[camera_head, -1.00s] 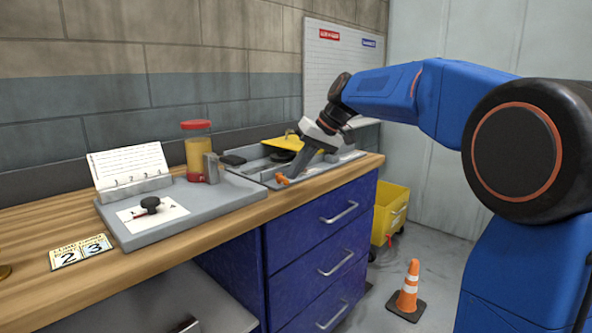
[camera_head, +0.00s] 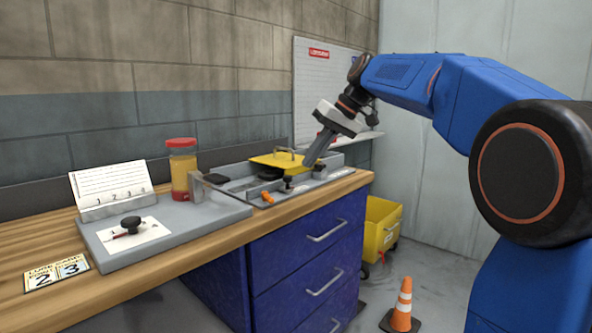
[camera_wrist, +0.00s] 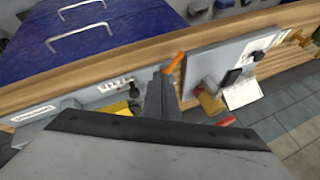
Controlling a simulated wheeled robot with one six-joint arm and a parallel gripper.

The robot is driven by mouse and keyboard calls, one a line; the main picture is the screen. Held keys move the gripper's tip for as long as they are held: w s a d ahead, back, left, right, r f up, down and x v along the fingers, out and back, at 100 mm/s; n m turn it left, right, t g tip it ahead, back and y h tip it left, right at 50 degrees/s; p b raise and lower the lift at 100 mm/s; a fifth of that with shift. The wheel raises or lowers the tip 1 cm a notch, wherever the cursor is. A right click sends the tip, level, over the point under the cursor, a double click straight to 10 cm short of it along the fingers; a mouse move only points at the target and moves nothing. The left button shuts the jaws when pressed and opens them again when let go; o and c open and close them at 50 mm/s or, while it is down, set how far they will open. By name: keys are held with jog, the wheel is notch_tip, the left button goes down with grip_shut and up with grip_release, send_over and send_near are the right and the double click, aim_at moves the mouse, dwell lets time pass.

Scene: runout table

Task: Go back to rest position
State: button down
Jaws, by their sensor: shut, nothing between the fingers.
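My gripper (camera_head: 308,161) is in the head view above the right part of the grey tray (camera_head: 328,181) on the workbench. Its narrow fingers point down and to the left, and they are shut with nothing between them. The blue arm reaches in from the right. In the wrist view the shut fingers (camera_wrist: 161,98) stick up over the bench, with an orange piece (camera_wrist: 174,62) near their tips. I cannot tell from the wrist view how far the tips are from the bench.
The tray holds a yellow handled lid (camera_head: 277,160) and the orange piece (camera_head: 267,197). Left of it stand a red-capped yellow jar (camera_head: 183,170) and a grey board (camera_head: 190,228) with a black knob. A traffic cone (camera_head: 402,305) and a yellow bin (camera_head: 380,228) are on the floor.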

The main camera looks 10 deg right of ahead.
jog(key=s+d+f+m+h, duration=0.1)
jog(key=s+d+f+h, duration=0.1)
jog(key=s+f, duration=1.3)
jog(key=s+d+f+m+t+h, duration=0.1)
jog(key=s+d+f+m+h, duration=0.1)
jog(key=s+f, duration=1.3)
jog(key=s+d+h, duration=0.1)
jog(key=s+h, duration=0.1)
jog(key=s, duration=0.4)
jog(key=shift+s+d+f+t, duration=0.2)
jog(key=shift+s+d+t, duration=0.05)
jog(key=shift+d+t, duration=0.05)
